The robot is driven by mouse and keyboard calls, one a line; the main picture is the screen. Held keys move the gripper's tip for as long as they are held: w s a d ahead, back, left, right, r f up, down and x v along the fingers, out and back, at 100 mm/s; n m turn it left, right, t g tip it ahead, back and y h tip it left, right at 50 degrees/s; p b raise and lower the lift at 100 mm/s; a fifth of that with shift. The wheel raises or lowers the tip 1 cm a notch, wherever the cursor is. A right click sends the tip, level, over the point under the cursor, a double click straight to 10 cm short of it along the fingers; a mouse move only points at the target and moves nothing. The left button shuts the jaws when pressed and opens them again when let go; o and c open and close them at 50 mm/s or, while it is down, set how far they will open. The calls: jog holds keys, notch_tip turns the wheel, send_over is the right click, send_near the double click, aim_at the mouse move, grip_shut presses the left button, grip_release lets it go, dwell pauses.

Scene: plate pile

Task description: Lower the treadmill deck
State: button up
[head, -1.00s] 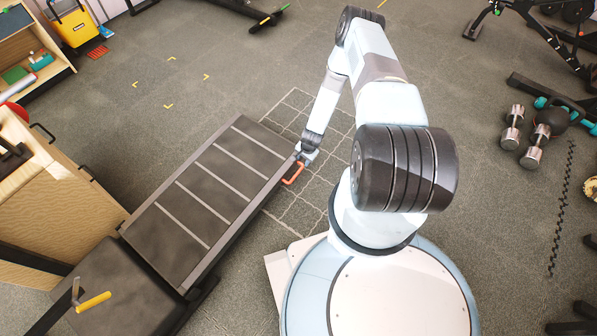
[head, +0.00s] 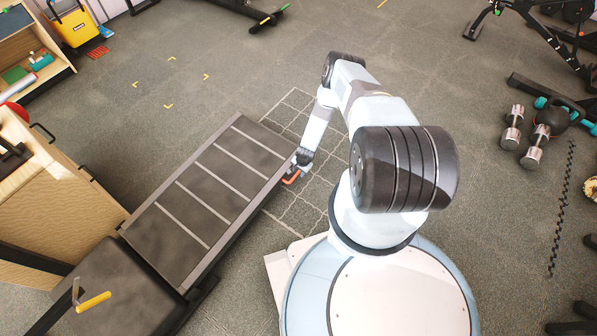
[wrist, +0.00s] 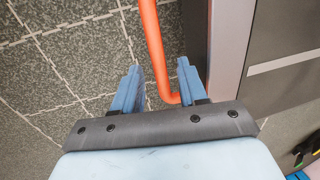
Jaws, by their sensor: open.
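The treadmill deck (head: 208,194) is a long dark slab with pale cross stripes, left of my arm in the head view. Its edge also shows at the right of the wrist view (wrist: 282,60). An orange bar handle (head: 291,178) sticks out from the deck's near right side; in the wrist view the orange bar (wrist: 154,50) runs down and bends toward the deck. My gripper (head: 297,170) is at this handle. In the wrist view my gripper (wrist: 158,80) is open, with blue fingers on either side of the bar. I cannot tell whether either finger touches it.
The treadmill's dark base (head: 125,292) with a yellow-handled lever (head: 93,302) is at the lower left. Dumbbells (head: 513,128) lie at the right. Floor beyond the deck, with yellow corner marks (head: 168,106), is clear.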

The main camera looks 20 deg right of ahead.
jog(key=shift+w+f, duration=0.1)
jog(key=shift+f, duration=0.25)
grip_shut()
dwell(0.6)
